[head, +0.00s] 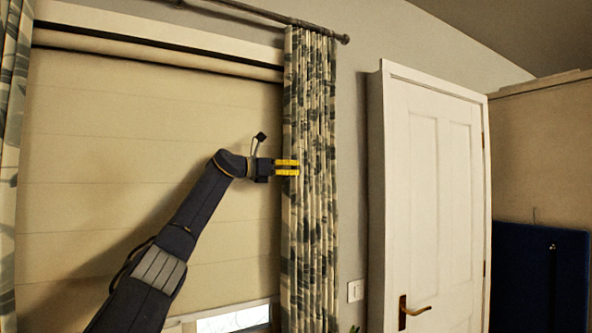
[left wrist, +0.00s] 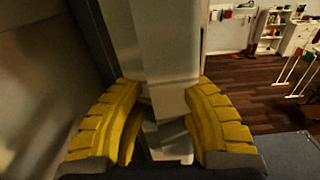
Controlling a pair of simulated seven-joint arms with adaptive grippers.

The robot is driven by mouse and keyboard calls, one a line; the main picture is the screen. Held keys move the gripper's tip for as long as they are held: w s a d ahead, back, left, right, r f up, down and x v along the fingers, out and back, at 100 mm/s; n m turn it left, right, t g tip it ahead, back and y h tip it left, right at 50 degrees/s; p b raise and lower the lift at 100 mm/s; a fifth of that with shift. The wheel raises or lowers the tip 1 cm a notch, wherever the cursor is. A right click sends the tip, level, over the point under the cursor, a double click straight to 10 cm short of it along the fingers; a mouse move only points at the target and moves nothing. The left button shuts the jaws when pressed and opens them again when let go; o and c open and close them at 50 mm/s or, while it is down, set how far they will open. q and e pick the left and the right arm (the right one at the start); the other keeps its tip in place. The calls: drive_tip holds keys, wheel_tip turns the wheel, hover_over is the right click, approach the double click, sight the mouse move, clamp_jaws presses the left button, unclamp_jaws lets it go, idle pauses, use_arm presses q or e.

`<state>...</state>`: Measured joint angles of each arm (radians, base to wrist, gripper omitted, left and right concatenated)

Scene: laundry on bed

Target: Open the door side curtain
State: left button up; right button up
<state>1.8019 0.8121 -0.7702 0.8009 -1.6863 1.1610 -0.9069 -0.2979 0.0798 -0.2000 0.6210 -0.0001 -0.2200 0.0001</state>
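The door side curtain (head: 312,220), patterned in cream and grey-green leaves, hangs bunched in narrow folds at the window's right side. My left gripper (head: 287,167) is at the curtain's left edge, at about mid height, its yellow fingers pointing right and overlapping the fabric. In the left wrist view its two yellow fingers (left wrist: 167,95) are apart. A pale vertical surface stands between and beyond them; I cannot tell whether it is fabric touching the fingers. My right gripper is in neither view.
A pale blind (head: 150,130) covers most of the window behind my left arm. A curtain rod (head: 270,13) runs above. Another curtain (head: 10,150) hangs at the far left. A white door (head: 435,190) stands right of the door side curtain, with a light switch (head: 355,291) between.

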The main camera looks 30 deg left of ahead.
use_arm(q)
drive_tip(key=o, duration=0.5)
drive_tip(key=shift+c, duration=0.2)
drive_tip(key=shift+s, duration=0.1)
drive_tip(key=v, duration=1.2)
